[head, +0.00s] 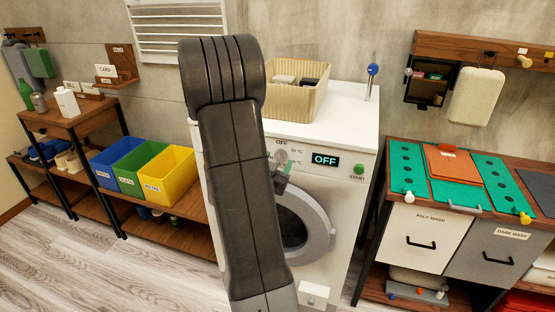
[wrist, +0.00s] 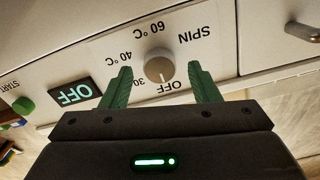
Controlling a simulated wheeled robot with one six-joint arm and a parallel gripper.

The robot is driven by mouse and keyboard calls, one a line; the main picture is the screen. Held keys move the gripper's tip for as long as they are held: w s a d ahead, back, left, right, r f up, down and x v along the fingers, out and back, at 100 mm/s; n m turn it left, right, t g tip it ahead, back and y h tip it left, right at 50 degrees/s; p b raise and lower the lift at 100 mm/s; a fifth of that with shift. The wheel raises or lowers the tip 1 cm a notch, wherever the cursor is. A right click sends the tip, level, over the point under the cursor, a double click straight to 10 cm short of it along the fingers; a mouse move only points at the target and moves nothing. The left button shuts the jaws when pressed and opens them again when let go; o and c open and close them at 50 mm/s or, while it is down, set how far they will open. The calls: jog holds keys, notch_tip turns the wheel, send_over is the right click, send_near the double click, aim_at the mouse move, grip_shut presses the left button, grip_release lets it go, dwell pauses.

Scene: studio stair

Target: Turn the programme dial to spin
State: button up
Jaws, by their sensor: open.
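The programme dial (wrist: 158,65) is a round grey-beige knob on the white washing machine's (head: 345,115) front panel. The wrist view shows the panel upside down, with labels OFF, 30, 40 °C, 60 °C and SPIN around the dial. A pale mark on the dial points toward OFF. My gripper (wrist: 160,69) is open, its two green fingers on either side of the dial with gaps showing. Whether the fingertips reach around the knob in depth is unclear. In the head view, my arm partly hides the dial (head: 281,156) and the gripper.
The display (head: 325,160) reads OFF, beside a green START button (head: 359,169). The round door (head: 305,225) lies below the panel. A ribbed basket (head: 300,95) stands on top. Coloured bins (head: 165,175) are left; a laundry cabinet (head: 430,235) is right.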

jog(key=shift+w+d, duration=0.15)
jog(key=shift+w, duration=0.25)
jog(key=shift+c, duration=0.3)
jog(key=c, duration=0.9)
jog(key=shift+f+b, duration=0.1)
jog(key=shift+b, duration=0.3)
